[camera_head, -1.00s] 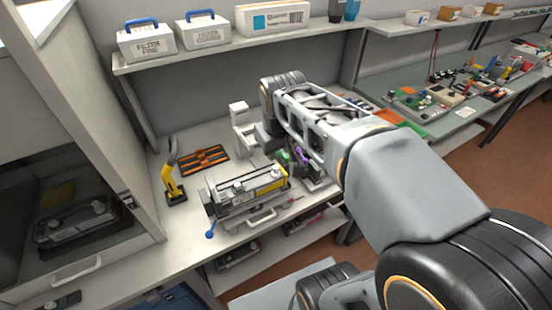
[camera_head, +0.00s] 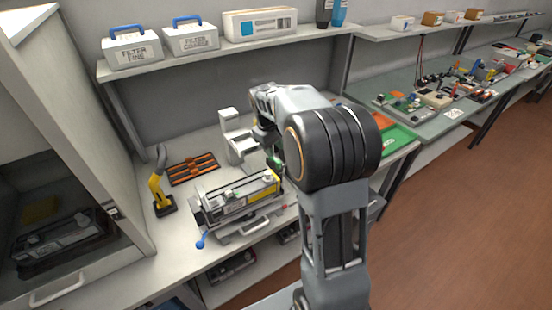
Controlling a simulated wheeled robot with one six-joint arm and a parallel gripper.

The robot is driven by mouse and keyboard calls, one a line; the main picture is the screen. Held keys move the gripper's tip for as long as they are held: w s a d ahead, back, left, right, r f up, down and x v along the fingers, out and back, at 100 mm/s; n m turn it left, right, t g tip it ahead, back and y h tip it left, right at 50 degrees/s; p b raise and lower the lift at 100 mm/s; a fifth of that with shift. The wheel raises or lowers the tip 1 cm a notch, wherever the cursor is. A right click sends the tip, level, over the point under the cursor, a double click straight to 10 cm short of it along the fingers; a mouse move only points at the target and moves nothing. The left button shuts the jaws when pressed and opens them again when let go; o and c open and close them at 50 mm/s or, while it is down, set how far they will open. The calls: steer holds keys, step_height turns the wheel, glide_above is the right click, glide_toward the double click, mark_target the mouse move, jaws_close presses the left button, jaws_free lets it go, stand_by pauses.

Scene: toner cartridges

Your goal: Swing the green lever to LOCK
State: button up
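A small green part (camera_head: 275,161), which may be the green lever, shows beside the arm at the far right end of the grey-and-yellow cartridge unit (camera_head: 236,200) on the bench. Any lever markings are too small to read. My gripper is behind my arm's large dark joint, close to the green part. Its fingers are hidden, so I cannot tell whether they touch it or are open or shut. A blue-knobbed lever (camera_head: 201,243) sticks out at the unit's near left.
A yellow-and-black hand tool (camera_head: 160,188) stands left of the unit. An orange-and-black tray (camera_head: 193,168) lies behind it. A white stand (camera_head: 234,140) rises behind the unit. A shelf (camera_head: 190,60) with filter boxes hangs above. The bench's front left is mostly clear.

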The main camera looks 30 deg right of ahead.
mark_target(276, 162)
steer(key=shift+w+d+f, duration=0.1)
steer(key=shift+d+f, duration=0.15)
steer(key=shift+f, duration=1.25)
steer(key=shift+d+f, duration=0.2)
steer(key=shift+f, duration=1.25)
jaws_close()
